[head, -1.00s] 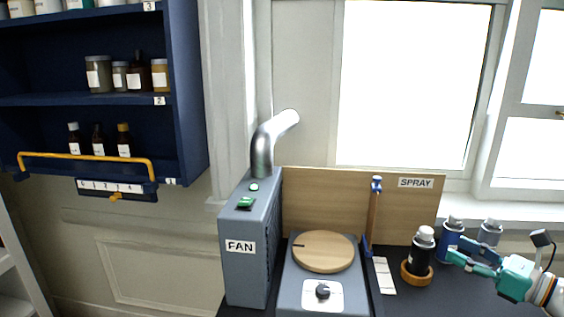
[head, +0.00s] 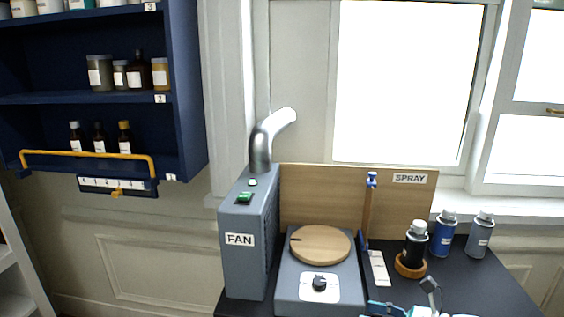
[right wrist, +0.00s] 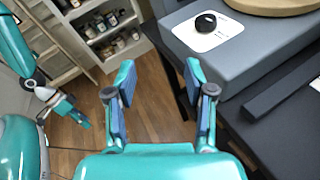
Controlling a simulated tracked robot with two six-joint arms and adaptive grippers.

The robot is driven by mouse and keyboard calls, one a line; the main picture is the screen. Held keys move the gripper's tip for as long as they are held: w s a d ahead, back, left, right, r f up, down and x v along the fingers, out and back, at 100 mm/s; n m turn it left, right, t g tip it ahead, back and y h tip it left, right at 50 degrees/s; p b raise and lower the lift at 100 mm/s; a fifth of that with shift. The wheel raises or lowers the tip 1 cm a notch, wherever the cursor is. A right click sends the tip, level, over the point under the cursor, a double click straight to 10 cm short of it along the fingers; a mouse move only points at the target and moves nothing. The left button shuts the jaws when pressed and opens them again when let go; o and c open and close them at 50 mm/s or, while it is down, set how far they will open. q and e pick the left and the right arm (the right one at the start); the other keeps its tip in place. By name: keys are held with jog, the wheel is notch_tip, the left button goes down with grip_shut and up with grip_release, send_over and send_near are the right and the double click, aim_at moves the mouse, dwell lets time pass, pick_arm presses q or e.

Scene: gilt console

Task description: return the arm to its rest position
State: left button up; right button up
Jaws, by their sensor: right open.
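My right gripper (head: 386,309) shows only partly at the bottom edge of the head view, in front of the black bench top. In the right wrist view my right gripper (right wrist: 158,85) is open, with nothing between its blue-padded fingers and wooden floor behind them. My left arm's teal gripper (right wrist: 68,108) shows at the left of the right wrist view, small and angled, so its jaws are hard to read. It is outside the head view.
A grey turntable unit (head: 290,285) with a round wooden plate (head: 320,245) stands beside the FAN box (head: 240,262). A black-bodied can (head: 415,243) sits in a wooden ring (head: 410,267). Blue (head: 443,236) and grey (head: 479,238) cans stand behind it. Open floor (right wrist: 160,110) lies beside the bench.

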jog(key=s+a+f+n+g+h, duration=0.1)
jog(key=s+a+f+n+g, duration=0.15)
jog(key=s+a+f, duration=0.4)
jog(key=s+a+f+n+g+h, duration=0.1)
jog(key=s+a+f+n+g, duration=0.2)
jog(key=f, duration=0.6)
jog(key=s+f+n+g+h, duration=0.35)
jog(key=s+f+n, duration=0.35)
jog(key=s, duration=0.4)
jog(key=s+f+n+g+h, duration=0.2)
jog(key=s+f+n+h, duration=0.2)
jog(key=s+f+n, duration=0.55)
jog(key=w+n+t, duration=0.1)
jog(key=w+d+n+t, duration=0.1)
jog(key=w+r+t, duration=0.1)
jog(key=shift+d+r+n+t, duration=0.1)
jog(key=shift+d+n+t, duration=0.15)
jog(key=shift+n+t, duration=0.15)
jog(key=shift+w, duration=0.1)
